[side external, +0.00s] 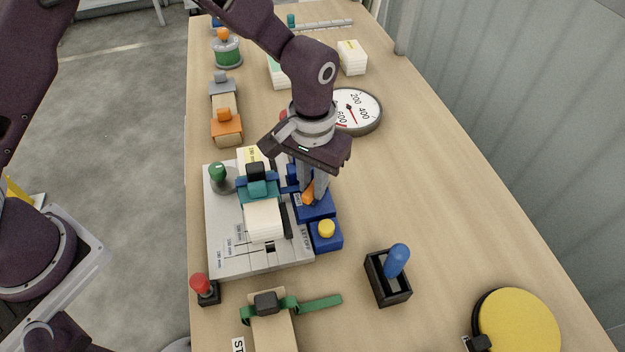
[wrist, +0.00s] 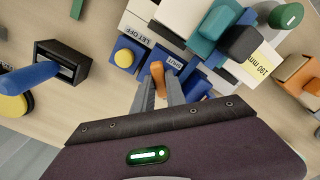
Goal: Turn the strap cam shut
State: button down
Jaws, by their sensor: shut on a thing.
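The strap cam's orange lever (side external: 307,193) stands on a blue block (side external: 318,212) at the right side of a grey plate (side external: 228,262). My gripper (side external: 314,186) reaches down over it with its fingers shut on the lever. In the wrist view the orange lever (wrist: 157,76) shows between the two fingertips (wrist: 160,88). A white label reading SHUT (wrist: 174,62) lies beside it on the blue block. A yellow button (side external: 326,228) on a blue base, beside the words LET OFF, is close to the lever. The lever's lower part is partly hidden by the fingers.
A teal clamp (side external: 258,189) presses on a white stack (side external: 265,220) left of my gripper. A green knob (side external: 217,172) stands at the plate's far left. A blue-handled lever (side external: 397,260) and a yellow disc (side external: 518,325) stand to the right. A round dial (side external: 358,110) lies behind.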

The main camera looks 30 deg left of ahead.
jog(key=n, duration=0.8)
jog(key=shift+n, duration=0.6)
jog(key=c, duration=1.4)
grip_release()
jog(key=shift+o, duration=0.2)
notch_tip(320, 180, up, 7)
jog(key=shift+r, duration=0.1)
